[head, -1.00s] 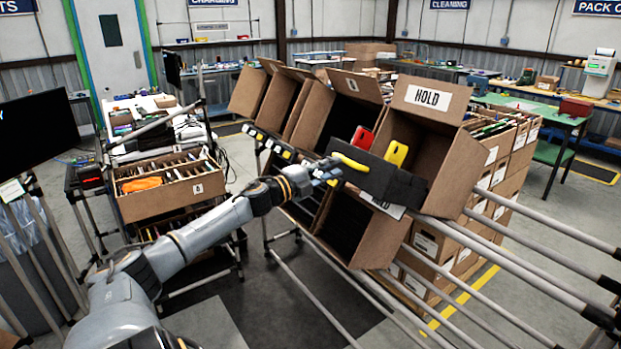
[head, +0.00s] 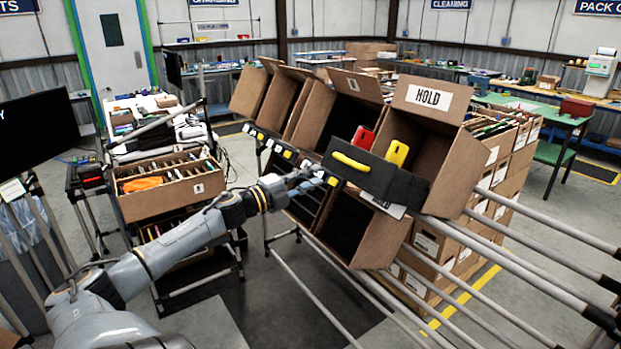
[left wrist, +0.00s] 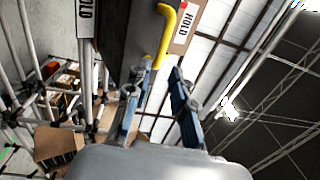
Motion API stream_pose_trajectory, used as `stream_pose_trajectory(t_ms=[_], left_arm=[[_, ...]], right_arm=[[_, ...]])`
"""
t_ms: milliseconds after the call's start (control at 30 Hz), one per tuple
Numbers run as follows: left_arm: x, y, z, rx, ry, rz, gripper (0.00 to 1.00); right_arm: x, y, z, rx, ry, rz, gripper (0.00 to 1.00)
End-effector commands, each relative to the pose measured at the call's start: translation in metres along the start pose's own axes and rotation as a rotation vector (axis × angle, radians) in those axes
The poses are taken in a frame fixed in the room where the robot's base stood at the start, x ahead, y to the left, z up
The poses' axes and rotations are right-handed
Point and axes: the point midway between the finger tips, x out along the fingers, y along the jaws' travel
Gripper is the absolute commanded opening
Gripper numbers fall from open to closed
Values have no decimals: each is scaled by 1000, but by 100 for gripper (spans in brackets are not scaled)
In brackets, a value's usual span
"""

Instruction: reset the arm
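My left arm reaches in from the lower left in the head view. Its gripper (head: 306,181) is left of the black bin with the yellow handle (head: 350,162), apart from it. In the left wrist view the two blue fingers (left wrist: 158,100) stand apart with nothing between them. The yellow handle shows just beyond them in the left wrist view (left wrist: 166,35). My right gripper is not in view.
Tilted cartons stand on a tube rack, one with a HOLD label (head: 428,97). A red item (head: 363,137) and a yellow item (head: 396,153) stick up behind the black bin. A carton with an orange item (head: 172,187) stands at left. Bare floor lies below the rack.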

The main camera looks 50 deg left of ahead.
Motion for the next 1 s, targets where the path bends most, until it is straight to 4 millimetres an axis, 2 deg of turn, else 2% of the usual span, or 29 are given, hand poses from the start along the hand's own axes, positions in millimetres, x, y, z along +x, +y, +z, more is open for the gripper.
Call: stream_pose_trajectory(t_ms=[367, 467, 533, 567, 667, 800, 933, 1000], left_arm=[[0, 0, 0, 0, -1, 0, 24], [-3, 12, 6, -20, -20, 10, 24], [-10, 34, 16, -58, -56, 28, 24], [-14, 48, 21, -81, -78, 39, 24], [-35, 108, 41, -177, -173, 92, 24], [-74, 208, 58, -328, -321, 183, 24], [-116, 300, 55, -459, -447, 275, 24], [-139, 347, 47, -526, -510, 327, 24]], right_arm=[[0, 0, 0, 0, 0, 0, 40], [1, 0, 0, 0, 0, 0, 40], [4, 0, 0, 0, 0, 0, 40], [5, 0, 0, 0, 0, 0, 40], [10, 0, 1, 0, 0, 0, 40], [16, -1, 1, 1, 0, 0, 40], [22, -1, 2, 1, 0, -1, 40], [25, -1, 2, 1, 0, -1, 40]])
